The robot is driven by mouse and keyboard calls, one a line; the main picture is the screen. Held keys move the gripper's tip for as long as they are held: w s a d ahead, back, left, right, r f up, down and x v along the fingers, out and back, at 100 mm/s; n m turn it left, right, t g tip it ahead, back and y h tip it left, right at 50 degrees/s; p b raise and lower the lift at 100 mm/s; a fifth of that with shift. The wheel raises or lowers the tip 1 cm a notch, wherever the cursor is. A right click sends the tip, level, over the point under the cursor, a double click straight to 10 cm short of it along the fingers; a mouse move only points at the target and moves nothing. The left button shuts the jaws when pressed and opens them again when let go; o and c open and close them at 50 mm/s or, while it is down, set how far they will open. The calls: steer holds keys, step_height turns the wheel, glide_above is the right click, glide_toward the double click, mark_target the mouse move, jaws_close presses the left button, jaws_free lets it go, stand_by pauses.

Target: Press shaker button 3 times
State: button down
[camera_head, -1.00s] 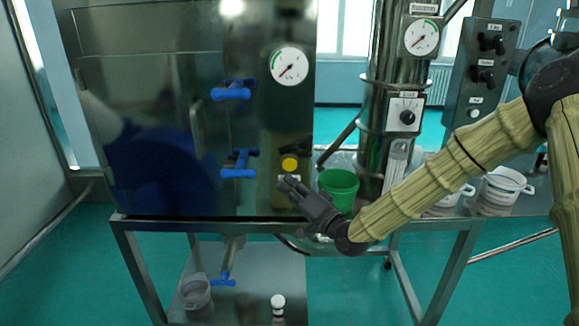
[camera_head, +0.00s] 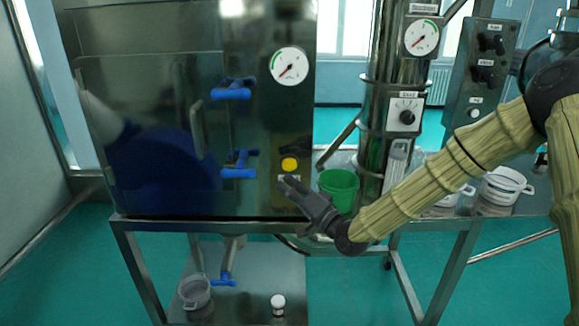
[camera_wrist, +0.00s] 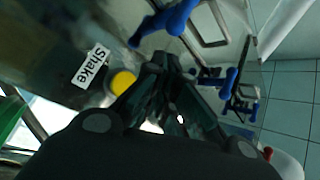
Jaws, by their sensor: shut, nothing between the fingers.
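The shaker button is a round yellow button (camera_head: 289,165) low on the dark metal cabinet front, right of the blue handles. In the wrist view the yellow button (camera_wrist: 122,82) shows beside a white label reading "Shake" (camera_wrist: 91,66). My gripper (camera_head: 287,184) is shut and empty, its tips just below the button near the label. In the wrist view my gripper (camera_wrist: 165,62) has its tips to the right of the button. I cannot tell whether the tips touch the panel.
Blue handles (camera_head: 238,165) stick out left of the button. A pressure gauge (camera_head: 289,66) is above it. A green bucket (camera_head: 340,188) stands right of my gripper, close to my forearm. White pots (camera_head: 503,186) stand farther right.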

stand_by(0.3)
steer(key=s+m+g+h, duration=0.1)
steer(key=m, duration=0.9)
steer(key=s+m+g+h, duration=0.1)
steer(key=m, duration=1)
steer(key=s+m+g, duration=0.1)
steer(key=m, duration=0.9)
steer(key=shift+s+d+m+h, duration=0.3)
steer(key=shift+s+h, duration=0.1)
